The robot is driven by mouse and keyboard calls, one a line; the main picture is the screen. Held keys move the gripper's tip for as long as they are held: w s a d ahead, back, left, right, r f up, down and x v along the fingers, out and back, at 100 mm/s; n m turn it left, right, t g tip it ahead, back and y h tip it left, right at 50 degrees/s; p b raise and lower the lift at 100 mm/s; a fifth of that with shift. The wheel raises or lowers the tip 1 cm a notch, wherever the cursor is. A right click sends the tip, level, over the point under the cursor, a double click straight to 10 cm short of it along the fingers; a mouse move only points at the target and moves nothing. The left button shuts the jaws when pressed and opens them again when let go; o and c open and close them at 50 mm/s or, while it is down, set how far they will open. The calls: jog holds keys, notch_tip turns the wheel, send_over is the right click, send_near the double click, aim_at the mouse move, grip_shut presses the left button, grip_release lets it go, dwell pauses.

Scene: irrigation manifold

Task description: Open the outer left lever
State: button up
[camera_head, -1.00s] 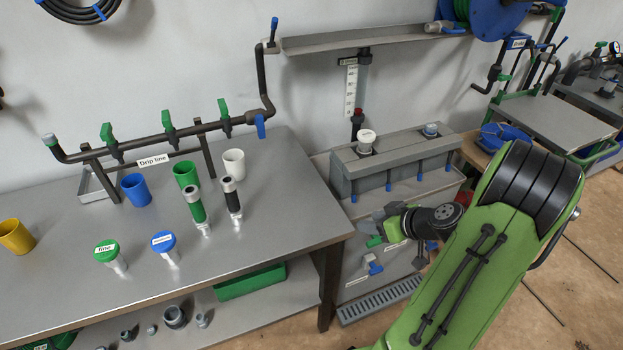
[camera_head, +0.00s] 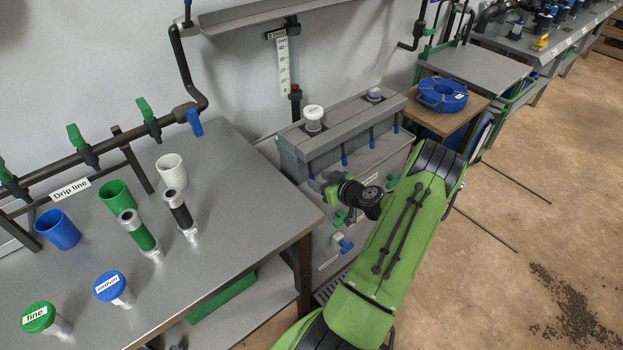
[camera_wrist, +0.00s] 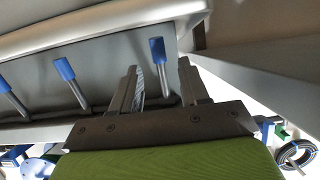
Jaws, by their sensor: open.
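A grey box (camera_head: 350,120) with a row of blue-tipped levers along its front stands right of the bench. Three of the levers, among them one near the middle (camera_head: 345,158), show clear of my arm in the head view. The end lever (camera_wrist: 157,50), at the box's left end, shows in the upside-down wrist view. My gripper (camera_wrist: 160,68) is open, with one finger on each side of this lever in the picture. I cannot tell whether either finger touches it. In the head view my gripper (camera_head: 318,184) is small and partly hidden at the box's left front.
Left is a metal bench (camera_head: 225,215) with cups, filters and the drip line pipe (camera_head: 90,155). A blue hose coil (camera_head: 442,95) lies on a wooden stand right of the box. Other blue-tipped levers (camera_wrist: 64,70) sit beside the end lever.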

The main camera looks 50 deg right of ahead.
aim_at(313, 177)
jog(key=x, duration=0.4)
jog(key=shift+w+f, duration=0.15)
jog(key=shift+w, duration=0.1)
grip_shut()
